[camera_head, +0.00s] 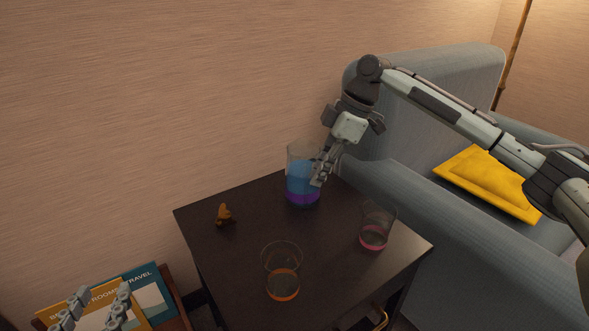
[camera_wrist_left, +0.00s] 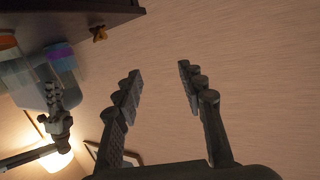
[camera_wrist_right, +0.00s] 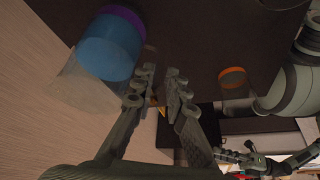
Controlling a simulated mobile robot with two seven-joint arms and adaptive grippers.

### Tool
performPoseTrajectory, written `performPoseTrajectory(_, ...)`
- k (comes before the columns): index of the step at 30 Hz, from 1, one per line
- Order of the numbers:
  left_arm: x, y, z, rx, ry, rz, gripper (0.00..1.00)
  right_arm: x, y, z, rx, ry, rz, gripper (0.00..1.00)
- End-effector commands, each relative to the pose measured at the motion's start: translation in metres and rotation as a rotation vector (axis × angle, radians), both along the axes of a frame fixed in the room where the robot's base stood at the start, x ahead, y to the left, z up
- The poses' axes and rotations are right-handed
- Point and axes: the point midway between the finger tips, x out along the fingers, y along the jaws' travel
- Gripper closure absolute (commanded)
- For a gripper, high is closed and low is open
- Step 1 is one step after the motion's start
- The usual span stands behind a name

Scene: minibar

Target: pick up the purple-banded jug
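The purple-banded jug (camera_head: 301,190) is a clear glass with blue contents and a purple band at its base. It stands upright on the dark table (camera_head: 225,255), near the back edge. My right gripper (camera_head: 319,180) is beside the jug's right side, overlapping it in the head view. In the right wrist view the jug (camera_wrist_right: 108,48) lies left of the fingers (camera_wrist_right: 159,72), which have a narrow empty gap; contact cannot be told. My left gripper (camera_head: 98,298) is open and empty at the lower left; its fingers (camera_wrist_left: 161,70) show a wide gap.
A pink-based glass (camera_head: 373,236) and an orange-based glass (camera_head: 282,284) stand on the table. A small orange-brown figurine (camera_head: 225,214) is at the left. Magazines (camera_head: 148,289) lie lower left. A blue-grey armchair (camera_head: 430,220) with a yellow cushion (camera_head: 487,180) is at right.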

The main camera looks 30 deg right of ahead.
Motion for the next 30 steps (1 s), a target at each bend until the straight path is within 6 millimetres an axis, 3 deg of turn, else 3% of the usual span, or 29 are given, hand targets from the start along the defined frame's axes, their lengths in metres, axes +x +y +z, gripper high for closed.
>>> performPoseTrajectory(8,0.001,-0.013,0.024,-0.054,-0.114,-0.025,0.60,0.004,0.010,-0.029,0.001,0.002,0.000,0.87)
performPoseTrajectory(18,-0.006,-0.031,0.069,-0.153,-0.313,-0.062,0.60,0.011,0.024,-0.067,0.000,0.000,0.000,0.87)
performPoseTrajectory(26,-0.007,-0.032,0.075,-0.161,-0.332,-0.065,0.60,0.011,0.025,-0.070,-0.001,0.001,0.000,0.87)
performPoseTrajectory(30,-0.007,-0.032,0.074,-0.161,-0.331,-0.065,0.60,0.011,0.025,-0.070,-0.001,0.001,0.000,1.00)
